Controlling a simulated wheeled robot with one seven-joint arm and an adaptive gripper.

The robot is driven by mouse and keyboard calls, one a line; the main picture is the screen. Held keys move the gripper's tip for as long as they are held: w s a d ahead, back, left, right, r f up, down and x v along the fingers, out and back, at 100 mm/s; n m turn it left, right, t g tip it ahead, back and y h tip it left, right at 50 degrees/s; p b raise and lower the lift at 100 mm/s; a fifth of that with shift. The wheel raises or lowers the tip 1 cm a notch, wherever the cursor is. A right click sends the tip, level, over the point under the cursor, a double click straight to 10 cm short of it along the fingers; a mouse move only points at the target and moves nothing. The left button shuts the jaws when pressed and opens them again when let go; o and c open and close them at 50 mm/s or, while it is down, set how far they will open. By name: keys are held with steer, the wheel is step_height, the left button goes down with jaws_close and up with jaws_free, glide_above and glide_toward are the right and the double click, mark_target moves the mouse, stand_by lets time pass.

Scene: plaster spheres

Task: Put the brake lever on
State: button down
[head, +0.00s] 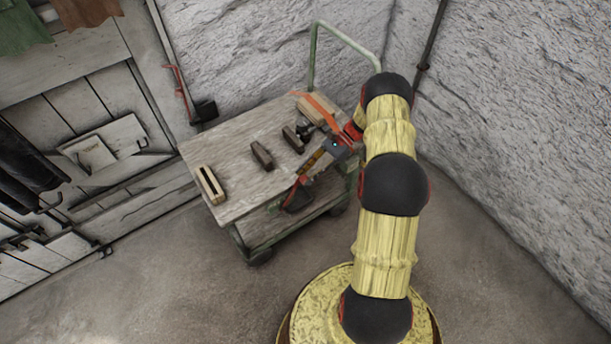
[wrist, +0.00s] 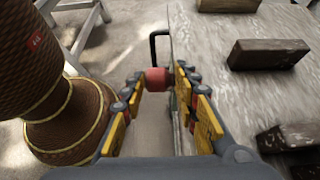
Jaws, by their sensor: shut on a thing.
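The brake lever shows in the wrist view as a red knob (wrist: 155,79) beside the edge of the trolley's top. My gripper (wrist: 158,82) is shut on this red knob, with one finger on each side. In the head view my gripper (head: 303,177) reaches down at the near right side of the wooden-topped trolley (head: 228,205). The fingers and arm partly cover the lever there, so its angle is hard to tell.
Several blocks and tools lie on the trolley top, among them a pale slotted block (head: 210,185) and a dark block (head: 262,156). A green push handle (head: 345,38) rises at the far end. White rough walls stand close behind. The floor (head: 180,285) in front is clear.

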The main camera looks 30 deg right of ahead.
steer(key=shift+s+a+f, duration=0.15)
steer(key=shift+s+f, duration=0.3)
steer(key=c, duration=1.6)
jaws_free()
steer(key=shift+s, duration=0.1)
steer(key=shift+c, duration=0.2)
steer(key=shift+o, duration=0.8)
steer(key=shift+w, duration=0.2)
steer(key=v, duration=1.2)
steer(key=shift+r, duration=0.15)
